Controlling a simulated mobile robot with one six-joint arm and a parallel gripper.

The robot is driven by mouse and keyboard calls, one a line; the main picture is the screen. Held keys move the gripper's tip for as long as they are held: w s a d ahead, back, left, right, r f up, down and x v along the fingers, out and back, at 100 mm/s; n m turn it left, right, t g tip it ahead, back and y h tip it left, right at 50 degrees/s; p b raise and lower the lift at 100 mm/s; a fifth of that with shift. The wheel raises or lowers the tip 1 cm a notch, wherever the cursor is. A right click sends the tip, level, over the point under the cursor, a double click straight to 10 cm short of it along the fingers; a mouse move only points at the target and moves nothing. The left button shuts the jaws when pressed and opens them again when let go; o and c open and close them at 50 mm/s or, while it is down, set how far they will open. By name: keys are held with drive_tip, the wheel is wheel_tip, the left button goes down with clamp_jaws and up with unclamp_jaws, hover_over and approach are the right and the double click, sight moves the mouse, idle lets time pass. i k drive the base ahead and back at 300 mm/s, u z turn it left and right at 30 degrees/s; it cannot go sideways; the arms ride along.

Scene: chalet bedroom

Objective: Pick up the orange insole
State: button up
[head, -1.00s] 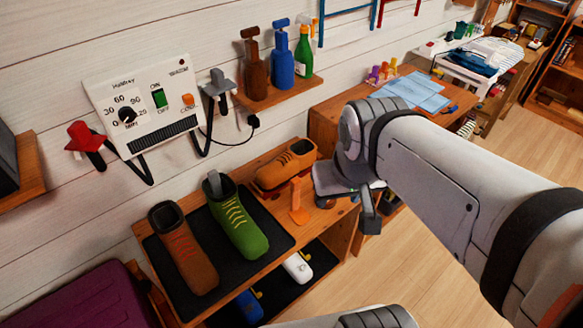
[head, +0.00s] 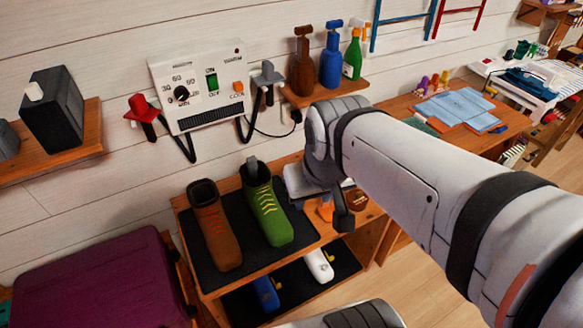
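A small orange piece (head: 326,211), which may be the orange insole, shows on the shoe bench's top, right of the green shoe. My gripper covers most of it, so its full shape is hidden. My gripper (head: 322,197) hangs at the bench's right part, over or just in front of the orange piece. One dark finger points down; the other is not clear. I cannot tell whether the fingers touch anything.
A brown shoe (head: 214,225) and a green shoe (head: 266,204) stand on the bench's black mat (head: 235,180). A round brown tin (head: 358,200) sits right of my gripper. A dryer box (head: 197,88) hangs above. A purple case (head: 95,285) is at lower left.

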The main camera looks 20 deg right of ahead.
sight(326, 210)
drive_tip(key=u, duration=2.1)
drive_tip(key=k, duration=1)
drive_tip(key=z, duration=2.1)
drive_tip(key=i, duration=1)
drive_tip(key=z, duration=0.1)
